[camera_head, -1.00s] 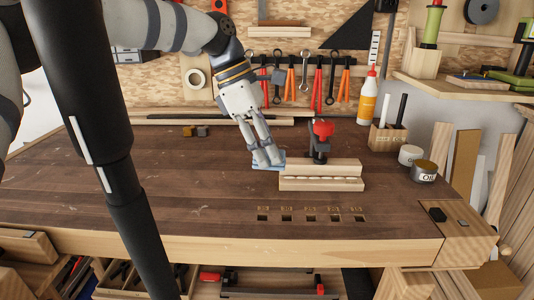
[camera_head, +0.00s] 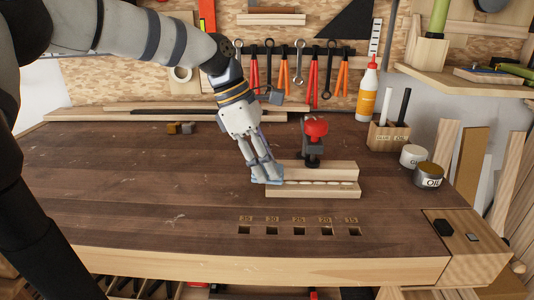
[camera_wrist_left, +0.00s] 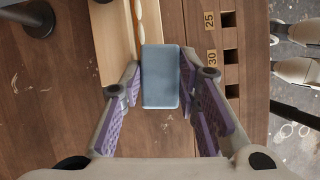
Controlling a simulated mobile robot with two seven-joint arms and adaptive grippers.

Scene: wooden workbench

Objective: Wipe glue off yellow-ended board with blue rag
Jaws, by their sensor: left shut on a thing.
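A pale wooden board assembly (camera_head: 335,171) lies on the workbench, with a row of whitish glue beads (camera_head: 328,184) along its front ledge. I cannot make out a yellow end on it. The board (camera_wrist_left: 112,45) also shows in the left wrist view, with part of the glue line. My left gripper (camera_head: 266,179) is shut on the blue rag (camera_wrist_left: 160,77), a folded block between its purple-padded fingers. The rag is at the board's left end in the head view, beside or over the ledge; contact is unclear. My right gripper is not in view.
A red-topped clamp (camera_head: 314,140) stands at the board's back. A glue bottle (camera_head: 367,92), marker holder (camera_head: 387,137) and cans (camera_head: 429,175) stand to the right. Numbered square holes (camera_head: 298,231) lie in front. The bench's left side is mostly clear.

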